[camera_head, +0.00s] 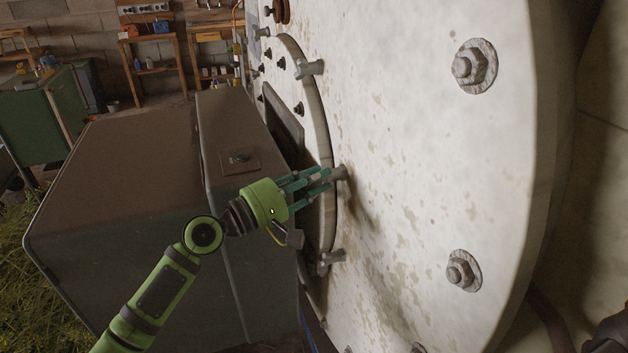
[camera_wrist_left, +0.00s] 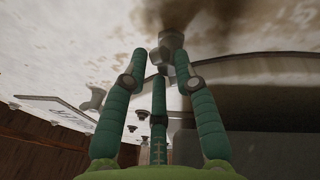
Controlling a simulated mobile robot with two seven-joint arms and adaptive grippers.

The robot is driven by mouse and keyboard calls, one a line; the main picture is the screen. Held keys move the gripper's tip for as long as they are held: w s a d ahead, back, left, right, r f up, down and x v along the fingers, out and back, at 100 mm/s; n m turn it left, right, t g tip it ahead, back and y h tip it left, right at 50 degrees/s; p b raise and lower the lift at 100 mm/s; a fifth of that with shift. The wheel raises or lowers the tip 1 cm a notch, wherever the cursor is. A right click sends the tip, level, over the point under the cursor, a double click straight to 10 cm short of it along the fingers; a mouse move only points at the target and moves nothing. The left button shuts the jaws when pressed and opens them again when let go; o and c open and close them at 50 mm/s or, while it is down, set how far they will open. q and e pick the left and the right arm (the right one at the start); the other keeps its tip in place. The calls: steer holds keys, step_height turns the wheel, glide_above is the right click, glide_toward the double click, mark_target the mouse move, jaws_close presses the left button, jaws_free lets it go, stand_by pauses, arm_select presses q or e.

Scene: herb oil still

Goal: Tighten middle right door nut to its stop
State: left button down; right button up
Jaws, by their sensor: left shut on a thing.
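The middle right door nut (camera_head: 341,173) is a grey winged nut at the rim of the round door (camera_head: 320,118) on the large pale, stained still wall. My left gripper (camera_head: 326,180) reaches it from the left, its green fingers shut on it. In the left wrist view, the fingertips (camera_wrist_left: 160,64) close around the grey nut (camera_wrist_left: 170,42), partly hiding it. Its turn and any gap under it cannot be told. Two similar nuts, the upper one (camera_head: 309,68) and the lower one (camera_head: 330,258), sit apart along the rim. My right gripper is not in view.
A big dark box-shaped cabinet (camera_head: 120,190) stands close beside the door, under my left arm. Large hex bolts (camera_head: 474,66) stick out of the pale wall. Shelves (camera_head: 150,55) and a green cabinet (camera_head: 35,125) are farther back.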

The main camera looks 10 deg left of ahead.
arm_select(q)
steer(key=c, duration=1)
jaws_free()
steer(key=shift+f, duration=0.1)
steer(key=shift+o, duration=0.2)
steer(key=v, duration=1.2)
